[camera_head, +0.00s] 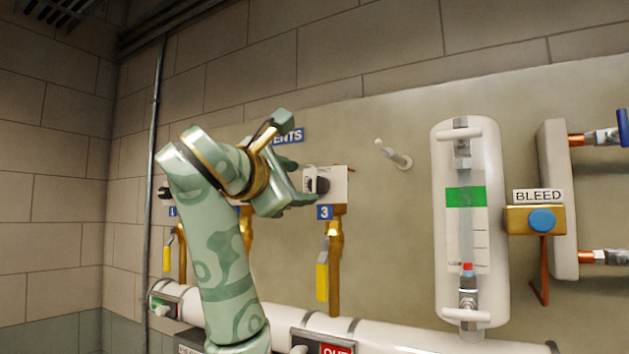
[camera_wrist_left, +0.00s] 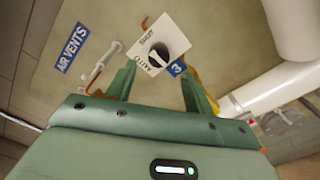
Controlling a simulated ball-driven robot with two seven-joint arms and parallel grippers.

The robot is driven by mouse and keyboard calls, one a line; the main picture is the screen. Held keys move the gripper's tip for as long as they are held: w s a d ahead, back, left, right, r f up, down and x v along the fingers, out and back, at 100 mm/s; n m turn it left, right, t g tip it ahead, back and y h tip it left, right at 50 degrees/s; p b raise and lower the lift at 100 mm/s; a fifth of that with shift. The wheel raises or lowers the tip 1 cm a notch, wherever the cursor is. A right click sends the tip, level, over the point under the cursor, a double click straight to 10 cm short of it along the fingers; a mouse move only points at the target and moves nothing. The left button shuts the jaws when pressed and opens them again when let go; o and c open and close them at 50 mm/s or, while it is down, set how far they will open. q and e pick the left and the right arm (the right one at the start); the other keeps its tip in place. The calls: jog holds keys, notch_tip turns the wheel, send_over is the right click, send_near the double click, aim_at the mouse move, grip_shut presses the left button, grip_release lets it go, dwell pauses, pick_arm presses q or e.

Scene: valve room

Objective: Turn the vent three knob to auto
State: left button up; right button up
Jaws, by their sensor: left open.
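The vent three box (camera_head: 338,186) is a small white box on the wall with a blue "3" tag (camera_head: 324,212) under it. Its dark knob (camera_head: 322,185) faces my left gripper (camera_head: 300,184). In the left wrist view the knob (camera_wrist_left: 159,54) is dark with a pale bar across it, between the printed words SHUT and AUTO. Which word the bar points to I cannot tell. My left gripper (camera_wrist_left: 158,72) is open, its two fingers apart and empty. The knob lies ahead, between the finger lines, with no contact visible. My right gripper is not in view.
A blue vents sign (camera_head: 289,136) is above, partly hidden by my left arm. A yellow-handled brass valve (camera_head: 334,255) hangs below the box. A white peg (camera_head: 396,156) sticks out to the right, then a gauge (camera_head: 467,220). A white pipe (camera_head: 385,337) runs below.

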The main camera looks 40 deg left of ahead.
aim_at(315, 185)
pick_arm(q)
jog(key=w, duration=0.4)
jog(key=w+p, duration=0.1)
jog(key=w, duration=0.1)
jog(key=shift+w+a, duration=0.25)
jog(key=shift+a, duration=0.05)
jog(key=c, duration=1)
